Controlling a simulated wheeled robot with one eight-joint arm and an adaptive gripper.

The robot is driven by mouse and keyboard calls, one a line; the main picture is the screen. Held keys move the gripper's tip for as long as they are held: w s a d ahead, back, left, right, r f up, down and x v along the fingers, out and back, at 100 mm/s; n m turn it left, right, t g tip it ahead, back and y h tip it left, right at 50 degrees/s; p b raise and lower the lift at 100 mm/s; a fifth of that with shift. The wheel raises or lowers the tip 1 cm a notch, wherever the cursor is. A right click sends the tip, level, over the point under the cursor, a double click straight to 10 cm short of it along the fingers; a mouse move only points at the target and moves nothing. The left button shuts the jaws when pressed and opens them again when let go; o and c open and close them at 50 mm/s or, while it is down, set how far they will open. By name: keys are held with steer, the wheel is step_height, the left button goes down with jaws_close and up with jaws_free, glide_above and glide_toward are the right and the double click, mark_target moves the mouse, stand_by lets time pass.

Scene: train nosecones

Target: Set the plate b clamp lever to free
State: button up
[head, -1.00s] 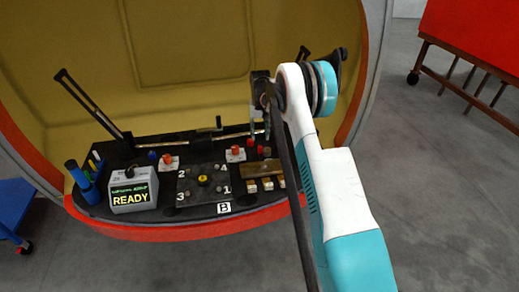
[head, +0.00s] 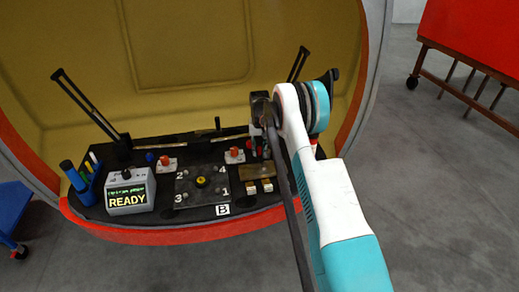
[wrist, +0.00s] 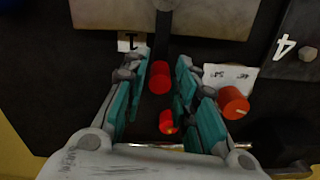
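Plate B (head: 212,205), a dark square plate with corners numbered 1 to 4 and a yellow centre, lies on the black deck behind the "B" tag. Two red-orange knobs stand on white cards behind it, a left knob (head: 168,160) and a right knob (head: 235,153). The right one seems to match the red knob (wrist: 234,102) on a white card in the wrist view. My gripper (head: 259,147) is open, pointing down behind the plate's right side. In the wrist view, two red cylinders (wrist: 159,78) show between its fingers (wrist: 162,100).
A grey "READY" box (head: 128,190) and blue holder (head: 85,185) stand on the left. Long black levers rise at left (head: 90,105) and right (head: 298,65). A short black upright handle (head: 218,125) stands at the back. Brass blocks (head: 256,172) lie right of the plate.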

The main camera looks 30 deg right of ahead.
jaws_close()
